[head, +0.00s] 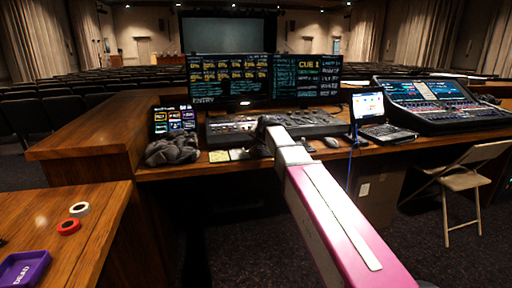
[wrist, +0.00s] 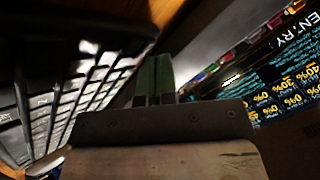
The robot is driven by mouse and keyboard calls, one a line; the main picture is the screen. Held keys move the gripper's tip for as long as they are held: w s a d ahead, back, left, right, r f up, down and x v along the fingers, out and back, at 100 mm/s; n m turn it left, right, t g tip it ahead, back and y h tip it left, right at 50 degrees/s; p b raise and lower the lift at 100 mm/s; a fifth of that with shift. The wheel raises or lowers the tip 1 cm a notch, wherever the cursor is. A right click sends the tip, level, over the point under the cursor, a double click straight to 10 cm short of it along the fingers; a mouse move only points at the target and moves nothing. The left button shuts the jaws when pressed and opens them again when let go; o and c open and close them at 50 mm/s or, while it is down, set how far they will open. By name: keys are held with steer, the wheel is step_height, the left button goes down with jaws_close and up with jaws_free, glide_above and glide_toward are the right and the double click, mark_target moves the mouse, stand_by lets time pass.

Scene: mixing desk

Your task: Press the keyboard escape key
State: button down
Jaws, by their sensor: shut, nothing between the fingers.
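A dark keyboard (wrist: 80,90) fills the left of the wrist view, close to the camera and steeply angled. Its keys catch bright light, and I cannot make out which one is escape. My gripper (wrist: 153,78) is shut and empty, its green fingers side by side just right of the keyboard's edge. I cannot tell whether the fingertips touch anything. In the head view my arm reaches to the desk in front of the monitors, and its dark wrist end hides the gripper. The keyboard is not clearly visible there.
A lighting console (head: 310,124) stands below two lit monitors (head: 228,80). Grey cloth (head: 172,151) and a small screen (head: 174,118) are left of my arm. A mouse (head: 331,142), a laptop (head: 369,106) and a large mixer (head: 430,108) are right. A folding chair (head: 462,182) stands in front.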

mark_target(257, 146)
steer(key=shift+r, duration=0.7)
steer(key=shift+r, duration=0.15)
steer(key=shift+r, duration=2.35)
